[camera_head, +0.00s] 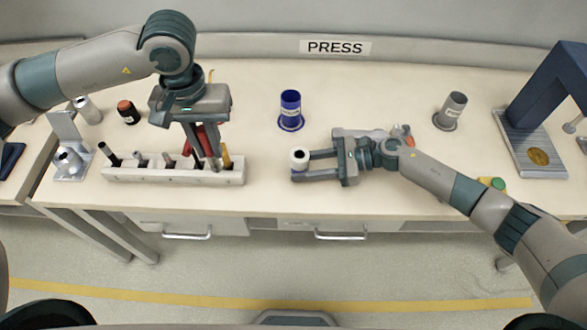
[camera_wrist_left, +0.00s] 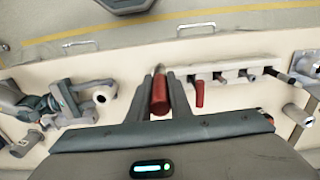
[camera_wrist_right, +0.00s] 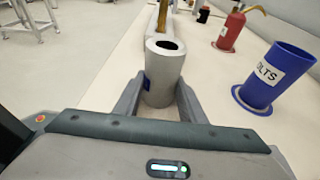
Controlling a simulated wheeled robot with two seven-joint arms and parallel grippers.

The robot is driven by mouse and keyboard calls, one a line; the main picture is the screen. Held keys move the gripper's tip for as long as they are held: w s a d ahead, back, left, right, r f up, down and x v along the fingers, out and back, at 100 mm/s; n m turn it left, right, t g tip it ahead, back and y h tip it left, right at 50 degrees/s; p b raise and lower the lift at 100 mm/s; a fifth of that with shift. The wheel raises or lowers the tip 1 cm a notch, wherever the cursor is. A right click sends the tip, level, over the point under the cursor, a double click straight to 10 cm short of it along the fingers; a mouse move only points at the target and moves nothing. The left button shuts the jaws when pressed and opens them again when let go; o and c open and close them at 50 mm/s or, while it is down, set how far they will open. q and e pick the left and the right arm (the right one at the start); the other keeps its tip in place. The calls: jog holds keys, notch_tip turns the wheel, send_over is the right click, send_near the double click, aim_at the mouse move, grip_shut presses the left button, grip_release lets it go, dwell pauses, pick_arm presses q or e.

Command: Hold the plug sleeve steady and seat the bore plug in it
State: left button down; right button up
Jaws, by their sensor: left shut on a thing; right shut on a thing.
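The plug sleeve is a pale hollow cylinder (camera_head: 299,158) in the middle of the bench. My right gripper (camera_head: 308,166) is shut around it from the right. It stands upright with its dark bore facing up, and it also shows between the fingers in the right wrist view (camera_wrist_right: 163,80). My left gripper (camera_head: 207,160) points down over the right part of the tool rack. It is shut on a red-handled piece with a grey tip (camera_wrist_left: 160,92), which looks like the bore plug. The plug is partly hidden by the fingers and is apart from the sleeve.
A white rack (camera_head: 135,172) holds several tools, including another red-handled one (camera_wrist_left: 199,92). A blue cup (camera_head: 291,108) stands behind the sleeve. A grey cup (camera_head: 451,110) and a blue press (camera_head: 530,130) are at right. The bench is clear between rack and sleeve.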

pick_arm(q)
jog(key=w+d+r, duration=0.2)
jog(key=w+d, duration=0.2)
jog(key=d, duration=0.5)
jog(key=w+d+r+n, duration=0.1)
jog(key=w+d, duration=0.3)
jog(key=d, duration=0.5)
jog(key=shift+w+d+r+n, duration=0.2)
jog(key=shift+w+r+n, duration=0.15)
jog(key=shift+r, duration=0.4)
notch_tip(320, 180, down, 6)
jog(key=shift+f, duration=0.15)
jog(key=shift+f, duration=1.85)
jog(key=shift+f, duration=0.6)
